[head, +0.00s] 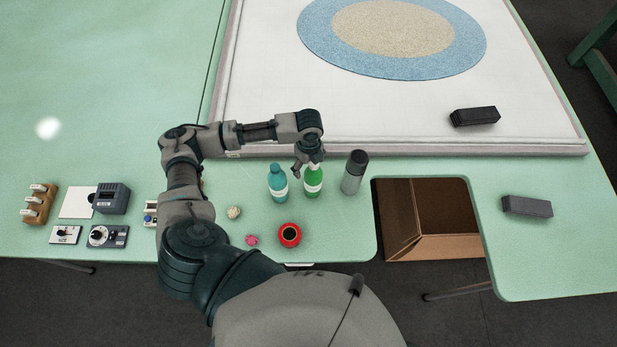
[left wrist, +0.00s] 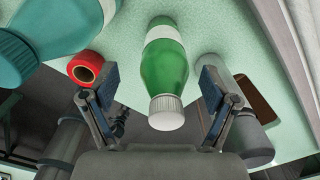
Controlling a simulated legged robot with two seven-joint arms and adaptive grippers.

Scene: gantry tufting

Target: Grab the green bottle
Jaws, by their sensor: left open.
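The green bottle (head: 313,184) stands upright on the green table, with a white cap and a white label. In the left wrist view the green bottle (left wrist: 164,72) appears between the two open fingers, its white cap toward the palm. My left gripper (head: 308,160) is above the bottle in the head view, pointing down and partly covering its cap. In the left wrist view its fingers (left wrist: 157,92) are spread to either side of the bottle, with gaps showing and nothing held. My right gripper is not in view.
A teal bottle (head: 278,184) stands close on the left, and a grey bottle (head: 354,172) on the right. An open brown box (head: 450,205) sits in the table cutout. A framed white panel (head: 270,110) lies behind.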

